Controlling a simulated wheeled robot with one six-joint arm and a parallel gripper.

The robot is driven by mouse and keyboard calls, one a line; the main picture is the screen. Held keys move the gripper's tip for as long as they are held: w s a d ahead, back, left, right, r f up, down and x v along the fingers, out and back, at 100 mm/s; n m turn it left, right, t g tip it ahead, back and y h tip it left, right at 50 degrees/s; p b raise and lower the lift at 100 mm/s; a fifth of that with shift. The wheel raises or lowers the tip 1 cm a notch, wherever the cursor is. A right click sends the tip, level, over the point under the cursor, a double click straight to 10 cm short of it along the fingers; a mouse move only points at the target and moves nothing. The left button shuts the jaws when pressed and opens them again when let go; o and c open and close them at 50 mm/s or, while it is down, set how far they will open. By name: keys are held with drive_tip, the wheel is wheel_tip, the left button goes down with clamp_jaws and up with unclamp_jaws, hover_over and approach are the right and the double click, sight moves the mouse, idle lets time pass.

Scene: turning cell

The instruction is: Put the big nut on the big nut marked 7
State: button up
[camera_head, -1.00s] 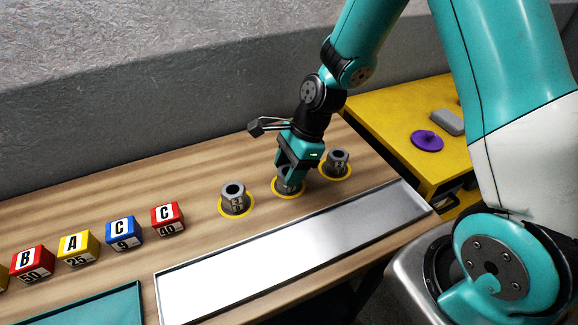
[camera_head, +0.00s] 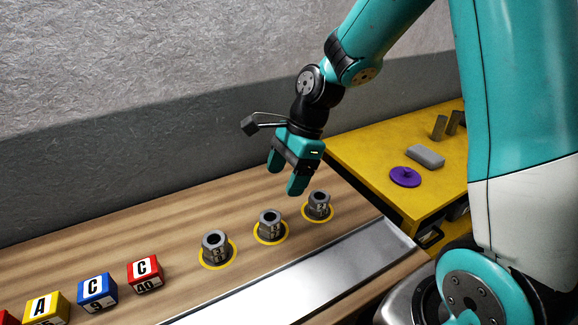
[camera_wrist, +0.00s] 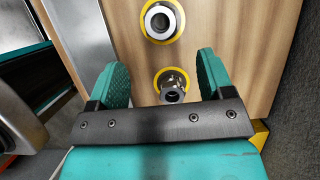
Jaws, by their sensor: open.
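Three grey nuts with bored tops and small labels stand upright on the wooden bench in the head view: the left nut (camera_head: 215,246), the middle nut (camera_head: 270,227) and the right nut (camera_head: 318,206). Each sits within a yellow ring. The label digits are too small to read surely, so I cannot tell which is marked 7. My gripper (camera_head: 283,181) is open and empty above the bench, clear of the nuts. In the wrist view, one nut (camera_wrist: 172,86) shows between the fingers, below them, and another nut (camera_wrist: 160,22) shows farther up.
A long metal tray (camera_head: 345,258) runs along the bench's front. Lettered blocks, including a red one (camera_head: 145,273) and a blue one (camera_head: 97,290), stand at left. A yellow table (camera_head: 370,152) at right holds a purple disc (camera_head: 405,177) and a grey block (camera_head: 426,156).

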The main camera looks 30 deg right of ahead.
drive_tip(key=s+a+r+n, duration=0.4)
drive_tip(key=s+n, duration=0.5)
drive_tip(key=n, duration=0.3)
drive_tip(key=s+a+r+n, duration=0.4)
drive_tip(key=s+r+n, duration=0.2)
drive_tip(key=s+n, duration=0.3)
drive_tip(key=n, duration=0.4)
drive_tip(key=shift+s+a+r, duration=0.3)
drive_tip(key=shift+r, duration=0.05)
